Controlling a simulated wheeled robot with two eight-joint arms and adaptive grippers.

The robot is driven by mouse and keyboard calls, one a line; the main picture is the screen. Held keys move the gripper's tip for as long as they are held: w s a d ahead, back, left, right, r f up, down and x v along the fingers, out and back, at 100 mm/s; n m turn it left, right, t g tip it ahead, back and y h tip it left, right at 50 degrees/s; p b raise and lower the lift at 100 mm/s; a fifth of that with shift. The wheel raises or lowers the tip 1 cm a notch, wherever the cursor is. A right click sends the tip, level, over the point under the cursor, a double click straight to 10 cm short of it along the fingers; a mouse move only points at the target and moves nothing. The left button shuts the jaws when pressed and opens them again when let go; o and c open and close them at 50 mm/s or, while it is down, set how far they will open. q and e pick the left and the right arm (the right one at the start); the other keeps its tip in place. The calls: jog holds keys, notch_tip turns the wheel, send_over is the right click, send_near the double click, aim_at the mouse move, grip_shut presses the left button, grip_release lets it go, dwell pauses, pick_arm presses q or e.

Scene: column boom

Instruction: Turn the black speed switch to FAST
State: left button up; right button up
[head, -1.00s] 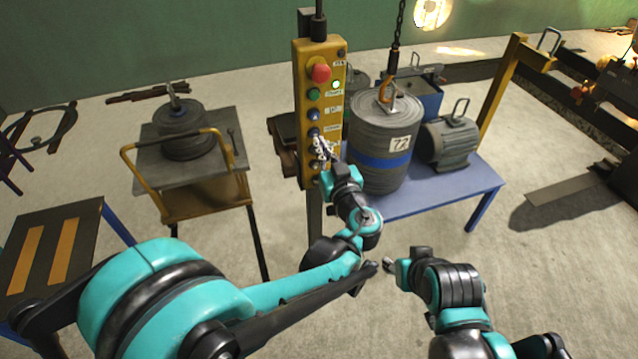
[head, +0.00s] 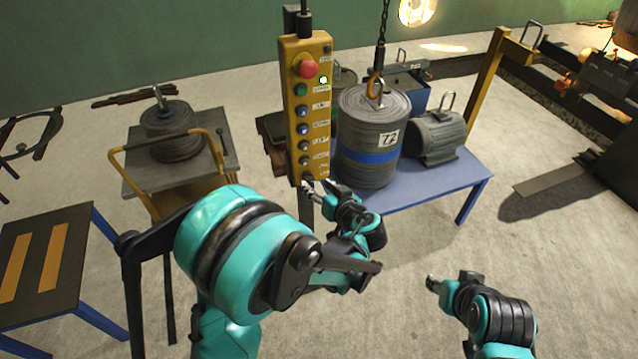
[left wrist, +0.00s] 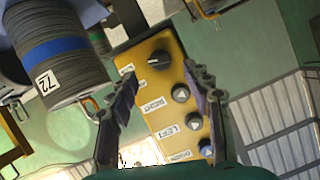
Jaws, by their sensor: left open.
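The black speed switch (left wrist: 159,60) is a round knob at the end of the yellow control pendant (left wrist: 178,90) in the left wrist view. In the head view the pendant (head: 318,105) hangs upright, with its lower end near my left gripper (head: 318,185). In the left wrist view my left gripper (left wrist: 165,95) is open, its fingers at either side of the pendant, with the knob beyond and between the tips. Nothing is held. The small labels beside the knob are not readable. My right gripper (head: 434,284) is low at the right, away from the pendant; its jaws are too small to judge.
A grey drum marked 72 (head: 367,112) hangs from or rests under a chain hook (head: 375,85), right of the pendant, on a blue table (head: 440,188). A motor (head: 435,138) stands beside it. A cart (head: 200,160) stands left. Open floor lies in front.

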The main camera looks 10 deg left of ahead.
aim_at(310, 179)
pick_arm(q)
jog(key=b+x, duration=0.1)
jog(key=x, duration=0.3)
jog(key=shift+w+a+f, duration=0.1)
jog(key=shift+w+a, duration=0.05)
jog(key=shift+w, duration=0.05)
grip_shut()
